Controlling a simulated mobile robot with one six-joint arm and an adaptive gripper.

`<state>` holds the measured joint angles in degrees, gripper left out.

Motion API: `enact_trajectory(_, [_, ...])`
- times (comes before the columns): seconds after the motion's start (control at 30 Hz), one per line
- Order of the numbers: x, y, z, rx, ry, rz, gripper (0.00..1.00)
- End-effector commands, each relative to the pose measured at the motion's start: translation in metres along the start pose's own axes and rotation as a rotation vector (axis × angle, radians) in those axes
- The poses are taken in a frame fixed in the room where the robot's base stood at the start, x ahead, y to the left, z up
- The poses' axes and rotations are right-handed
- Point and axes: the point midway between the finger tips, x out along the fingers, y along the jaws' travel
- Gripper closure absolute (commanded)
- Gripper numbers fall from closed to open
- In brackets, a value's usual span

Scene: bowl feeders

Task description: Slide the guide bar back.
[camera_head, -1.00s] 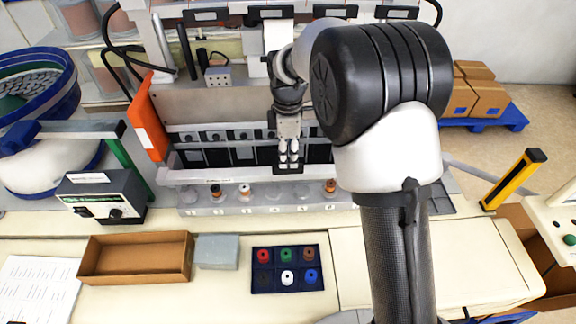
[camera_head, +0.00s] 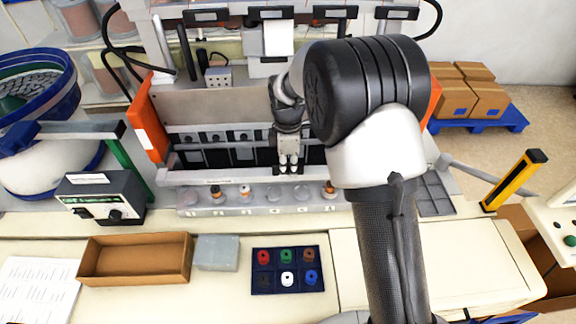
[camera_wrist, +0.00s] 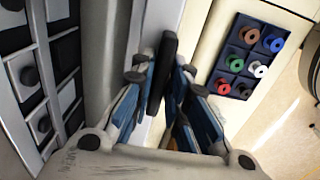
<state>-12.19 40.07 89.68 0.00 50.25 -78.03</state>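The guide bar (camera_head: 225,176) is a long light-grey rail along the front of the machine, with a small label on it. It also shows in the wrist view (camera_wrist: 150,128), running between my fingers. My gripper (camera_head: 288,166) points down at the middle of the bar. In the wrist view my gripper (camera_wrist: 163,78) has its blue-padded fingers apart, one on each side of a black upright handle (camera_wrist: 167,52).
Dark compartments (camera_head: 215,157) lie behind the bar. A blue tray (camera_head: 262,284) of coloured spools, a cardboard box (camera_head: 135,262) and a control box (camera_head: 100,200) are nearby. Orange end plates (camera_head: 148,120) flank the machine.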

Motion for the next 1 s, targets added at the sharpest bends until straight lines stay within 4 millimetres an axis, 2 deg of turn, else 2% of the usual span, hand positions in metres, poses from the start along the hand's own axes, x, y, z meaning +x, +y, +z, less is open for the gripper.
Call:
enact_trajectory(0.17, [0.000, 0.000, 0.000, 0.000, 0.000, 0.000, 1.00])
enact_trajectory(0.73, [-0.001, 0.002, 0.000, 0.000, 0.000, 0.000, 1.00])
enact_trajectory(0.87, [-0.002, 0.016, 0.000, 0.001, 0.000, 0.002, 1.00])
enact_trajectory(1.0, [-0.003, 0.043, -0.001, 0.001, 0.000, 0.004, 1.00])
